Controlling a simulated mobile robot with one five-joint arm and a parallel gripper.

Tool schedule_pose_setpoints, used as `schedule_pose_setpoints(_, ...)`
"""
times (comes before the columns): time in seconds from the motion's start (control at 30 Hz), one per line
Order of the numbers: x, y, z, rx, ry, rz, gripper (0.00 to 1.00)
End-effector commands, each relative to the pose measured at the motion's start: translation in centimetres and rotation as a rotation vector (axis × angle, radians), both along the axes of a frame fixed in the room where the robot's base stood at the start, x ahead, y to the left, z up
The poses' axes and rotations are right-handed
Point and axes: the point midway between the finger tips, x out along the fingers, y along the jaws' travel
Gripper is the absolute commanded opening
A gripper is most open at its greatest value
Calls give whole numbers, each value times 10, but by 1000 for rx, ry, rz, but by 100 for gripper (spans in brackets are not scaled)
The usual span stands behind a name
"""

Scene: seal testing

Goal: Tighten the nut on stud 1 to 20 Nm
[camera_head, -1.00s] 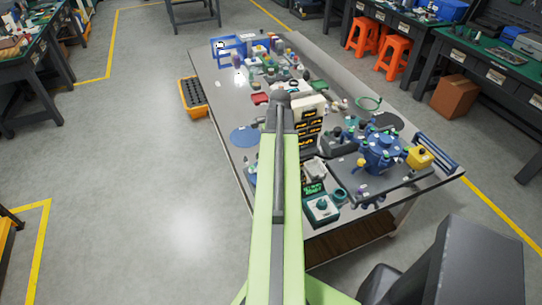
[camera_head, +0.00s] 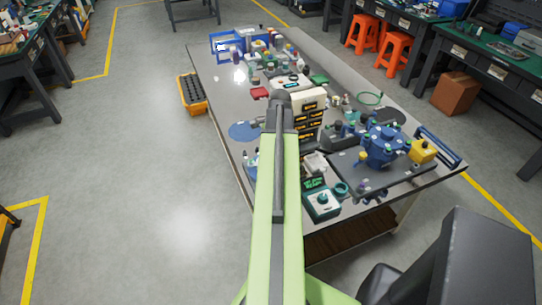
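A blue round flanged fixture (camera_head: 383,146) with several studs around its rim stands on a dark plate (camera_head: 345,171) at the right end of the bench. The studs and nuts are too small to tell apart, and I cannot pick out stud 1. No torque wrench can be made out with certainty.
The grey bench (camera_head: 222,104) carries many small items. A beige drawer unit (camera_head: 308,100), a teal-and-white device (camera_head: 322,202) and a yellow box (camera_head: 422,151) stand near the fixture. A black-and-orange crate (camera_head: 192,94) is on the floor at left. The left floor is free.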

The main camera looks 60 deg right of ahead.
Motion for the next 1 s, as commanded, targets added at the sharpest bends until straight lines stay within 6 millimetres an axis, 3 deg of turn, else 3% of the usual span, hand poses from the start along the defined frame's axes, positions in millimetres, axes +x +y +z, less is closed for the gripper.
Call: schedule_pose_setpoints(1.0,1,1,-6,0,0,2,0)
